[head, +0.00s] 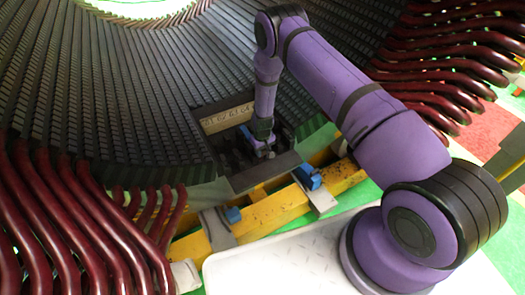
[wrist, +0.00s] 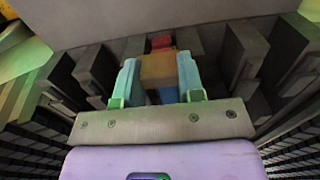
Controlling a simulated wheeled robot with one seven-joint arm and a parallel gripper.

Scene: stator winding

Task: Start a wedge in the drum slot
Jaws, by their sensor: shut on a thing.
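My gripper (wrist: 159,82) shows in the wrist view with a light-blue finger on each side of a tan-brown block, which looks like the wedge (wrist: 158,68). The fingers are shut on it. A red patch (wrist: 162,42) shows just past the block, and a blue patch shows below it between the fingers. In the head view my gripper (head: 265,152) points down into a dark, framed opening at the drum's lower edge. The wedge is too small to make out there. The drum (head: 110,80) has many dark slotted rows. I cannot tell whether the wedge touches a slot.
Dark blocks (wrist: 245,58) stand on both sides of the gripper in the wrist view. A tan marked board (head: 226,118) lies at the opening's back. Blue clamps (head: 308,176) sit on a yellow beam (head: 275,209) in front. Dark-red coil ends (head: 60,215) flank the drum.

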